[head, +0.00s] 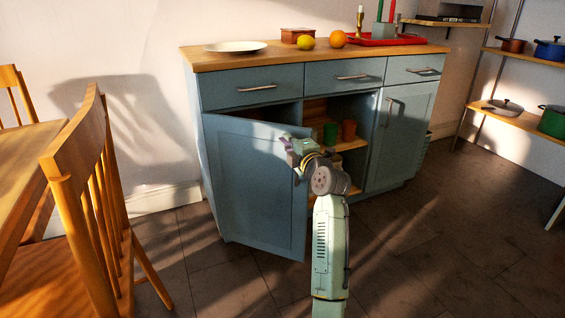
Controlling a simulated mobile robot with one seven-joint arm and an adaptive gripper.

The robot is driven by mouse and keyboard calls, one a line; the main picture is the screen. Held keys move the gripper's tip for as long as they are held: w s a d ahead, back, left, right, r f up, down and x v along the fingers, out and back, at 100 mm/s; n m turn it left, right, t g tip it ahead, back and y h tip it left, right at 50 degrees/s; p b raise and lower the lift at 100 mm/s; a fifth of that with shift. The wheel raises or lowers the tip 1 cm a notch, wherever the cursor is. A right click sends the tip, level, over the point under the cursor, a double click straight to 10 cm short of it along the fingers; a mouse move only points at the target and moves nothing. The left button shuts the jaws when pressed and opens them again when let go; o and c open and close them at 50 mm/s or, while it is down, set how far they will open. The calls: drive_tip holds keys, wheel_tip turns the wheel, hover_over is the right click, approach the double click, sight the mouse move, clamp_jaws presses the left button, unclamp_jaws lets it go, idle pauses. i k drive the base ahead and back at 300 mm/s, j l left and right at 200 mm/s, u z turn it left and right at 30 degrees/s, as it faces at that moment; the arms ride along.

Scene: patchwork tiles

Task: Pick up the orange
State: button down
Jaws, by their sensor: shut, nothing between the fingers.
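The orange (338,39) sits on the wooden top of the blue cabinet (290,59), between a yellow lemon and a red tray. My gripper (287,142) is in front of the cabinet, below the level of its top and apart from the orange. It is near the upper part of an open cabinet door. The gripper is small in this view; its fingers look shut and hold nothing.
The lemon (305,43), a wooden box (297,34), a white plate (235,46) and the red tray (385,39) share the cabinet top. The open door (255,185) juts forward. A chair (90,190) stands at left. Shelves with pots (506,107) stand at right.

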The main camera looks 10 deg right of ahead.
sight(338, 40)
drive_tip(key=i+l, duration=0.2)
drive_tip(key=i, duration=0.2)
drive_tip(key=i+l, duration=0.2)
drive_tip(key=i, duration=0.2)
